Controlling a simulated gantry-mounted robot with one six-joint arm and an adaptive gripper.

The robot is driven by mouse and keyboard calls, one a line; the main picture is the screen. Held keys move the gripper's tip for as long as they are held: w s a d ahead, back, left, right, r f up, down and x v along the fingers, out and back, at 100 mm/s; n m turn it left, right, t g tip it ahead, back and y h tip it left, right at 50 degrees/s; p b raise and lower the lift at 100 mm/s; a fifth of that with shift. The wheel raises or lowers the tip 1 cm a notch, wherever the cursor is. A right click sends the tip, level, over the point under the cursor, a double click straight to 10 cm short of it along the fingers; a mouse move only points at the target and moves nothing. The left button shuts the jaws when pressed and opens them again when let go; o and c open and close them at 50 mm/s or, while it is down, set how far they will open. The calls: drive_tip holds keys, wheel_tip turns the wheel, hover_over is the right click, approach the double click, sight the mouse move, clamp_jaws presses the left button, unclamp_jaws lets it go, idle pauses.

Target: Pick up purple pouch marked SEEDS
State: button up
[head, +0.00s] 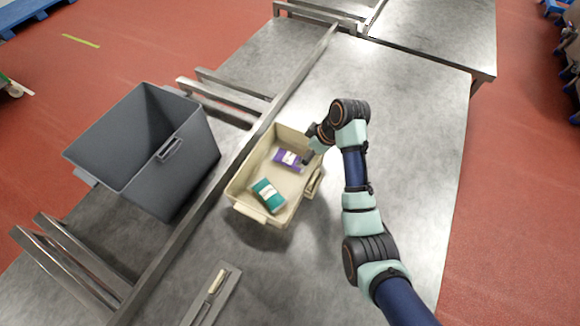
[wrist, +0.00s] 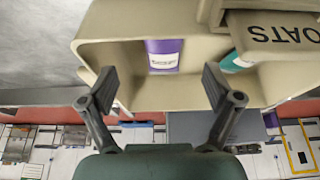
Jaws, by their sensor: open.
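The purple pouch (head: 286,158) with a white label lies in the beige tote (head: 242,206), in its far half. It also shows in the wrist view (wrist: 165,48), where its label is upside down and too small to read surely. My gripper (head: 308,157) is at the right side of the tote, close to the pouch, and partly hidden by my wrist. In the wrist view my gripper (wrist: 160,82) has its two fingers wide apart with nothing between the tips. The pouch lies beyond them, between their lines.
A teal pouch (head: 268,195) lies in the tote's near half. A beige surface marked OATS (wrist: 285,32) is upside down at the wrist view's top right. A large grey bin (head: 140,150) stands left of the metal rail (head: 180,230). The metal table (head: 420,140) is clear on the right.

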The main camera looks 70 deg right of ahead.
sight(297, 160)
drive_tip(key=shift+w+a, duration=0.1)
drive_tip(key=b+x, duration=0.1)
drive_tip(key=x, duration=0.6)
drive_tip(key=shift+w+a+f, duration=0.15)
drive_tip(key=shift+w+f, duration=0.1)
drive_tip(key=shift+w, duration=0.05)
drive_tip(key=c, duration=1.3)
drive_tip(key=shift+r, duration=0.1)
wheel_tip(297, 160, up, 20)
drive_tip(key=p, duration=0.4)
